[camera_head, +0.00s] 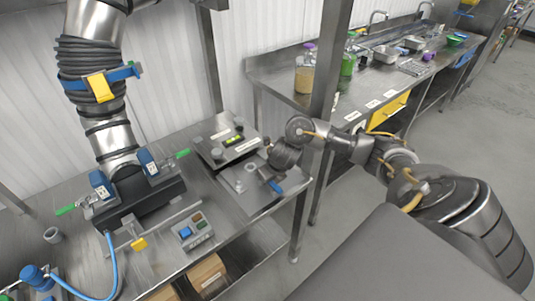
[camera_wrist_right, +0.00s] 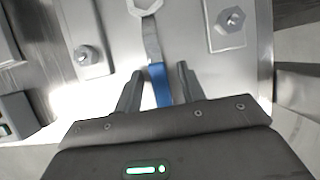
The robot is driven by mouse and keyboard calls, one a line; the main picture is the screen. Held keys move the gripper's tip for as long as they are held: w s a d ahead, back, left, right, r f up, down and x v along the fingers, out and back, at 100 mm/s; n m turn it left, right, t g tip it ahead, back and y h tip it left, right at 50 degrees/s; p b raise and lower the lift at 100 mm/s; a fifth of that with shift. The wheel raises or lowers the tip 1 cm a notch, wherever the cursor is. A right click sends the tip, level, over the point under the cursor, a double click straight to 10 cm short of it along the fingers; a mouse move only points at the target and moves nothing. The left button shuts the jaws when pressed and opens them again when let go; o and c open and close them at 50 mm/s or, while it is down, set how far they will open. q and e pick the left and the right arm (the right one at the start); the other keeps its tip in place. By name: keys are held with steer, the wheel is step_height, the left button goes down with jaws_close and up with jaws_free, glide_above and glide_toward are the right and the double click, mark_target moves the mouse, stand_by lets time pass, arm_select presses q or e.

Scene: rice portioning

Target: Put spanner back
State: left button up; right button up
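The spanner has a blue handle (camera_wrist_right: 160,84) and a bright metal shank (camera_wrist_right: 151,40) with a ring-like head at the top of the right wrist view. It lies on a grey metal surface. My right gripper (camera_wrist_right: 160,70) is open, with one finger on each side of the blue handle and a visible gap on both sides. In the head view the right gripper (camera_head: 268,172) is over the metal plate at the bench's right end, where a bit of blue (camera_head: 276,186) shows beside it. My left gripper is not in view.
Two plates with hex bolts (camera_wrist_right: 86,56) (camera_wrist_right: 232,18) flank the spanner. An upright post (camera_head: 326,80) is close to my right arm.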

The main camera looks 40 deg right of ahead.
steer(key=shift+r, duration=0.2)
steer(key=shift+s+r, duration=0.1)
steer(key=shift+r, duration=0.2)
steer(key=p+v, duration=0.4)
steer(key=v, duration=0.7)
steer(key=shift+r, duration=0.1)
